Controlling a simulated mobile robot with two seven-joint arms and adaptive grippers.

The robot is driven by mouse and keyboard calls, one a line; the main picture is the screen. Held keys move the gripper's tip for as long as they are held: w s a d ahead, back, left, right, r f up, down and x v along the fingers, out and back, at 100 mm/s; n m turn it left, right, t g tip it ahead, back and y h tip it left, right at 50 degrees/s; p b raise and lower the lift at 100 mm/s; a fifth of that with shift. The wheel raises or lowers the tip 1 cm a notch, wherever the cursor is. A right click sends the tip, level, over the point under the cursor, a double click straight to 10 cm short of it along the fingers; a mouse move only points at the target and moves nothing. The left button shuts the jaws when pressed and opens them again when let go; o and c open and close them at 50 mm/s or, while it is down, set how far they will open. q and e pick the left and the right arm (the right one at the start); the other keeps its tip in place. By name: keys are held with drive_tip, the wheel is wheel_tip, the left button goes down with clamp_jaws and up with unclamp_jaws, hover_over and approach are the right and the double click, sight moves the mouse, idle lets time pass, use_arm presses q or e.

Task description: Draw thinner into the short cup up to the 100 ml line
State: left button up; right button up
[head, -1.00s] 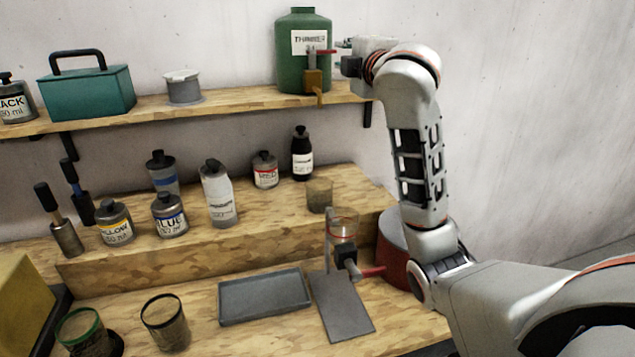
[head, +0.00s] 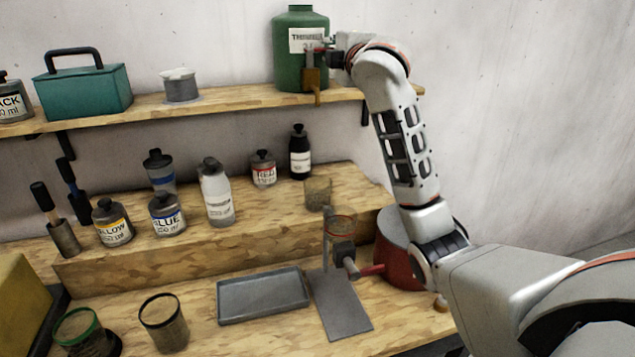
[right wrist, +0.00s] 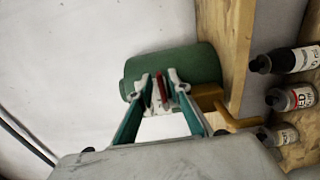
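The green thinner drum (head: 290,75) stands on the upper shelf, with a tap, a red lever and a brass spout (head: 312,85) on its front. My right gripper (head: 325,52) is at the tap. In the right wrist view the drum (right wrist: 200,62) lies ahead, and the red lever (right wrist: 162,88) sits between the two fingers (right wrist: 160,84). The fingers look apart, with gaps beside the lever. Black-rimmed (head: 164,322) and green-rimmed (head: 85,332) cups stand at the front left, and a plain one (head: 318,192) stands on the step; I cannot tell which is the short cup. My left gripper is out of view.
A metal stand (head: 342,305) with a clear vessel and red-handled valve is below the drum, beside a red container (head: 395,260). A grey tray (head: 262,296) lies empty. Several paint bottles line the step. A teal toolbox (head: 85,92) is on the shelf.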

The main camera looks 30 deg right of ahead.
clamp_jaws()
drive_tip(key=shift+w+d+n+y, duration=0.15)
drive_tip(key=shift+w+n+y, duration=0.15)
drive_tip(key=shift+n+y, duration=0.6)
drive_tip(key=shift+w+d+n+y, duration=0.1)
drive_tip(key=shift+d+n+y, duration=0.1)
drive_tip(key=shift+y, duration=0.35)
drive_tip(key=shift+w+d+n+y, duration=0.1)
drive_tip(key=shift+n+y, duration=0.1)
drive_tip(key=shift+y, duration=0.35)
drive_tip(key=shift+a, duration=0.1)
drive_tip(key=shift+y, duration=0.3)
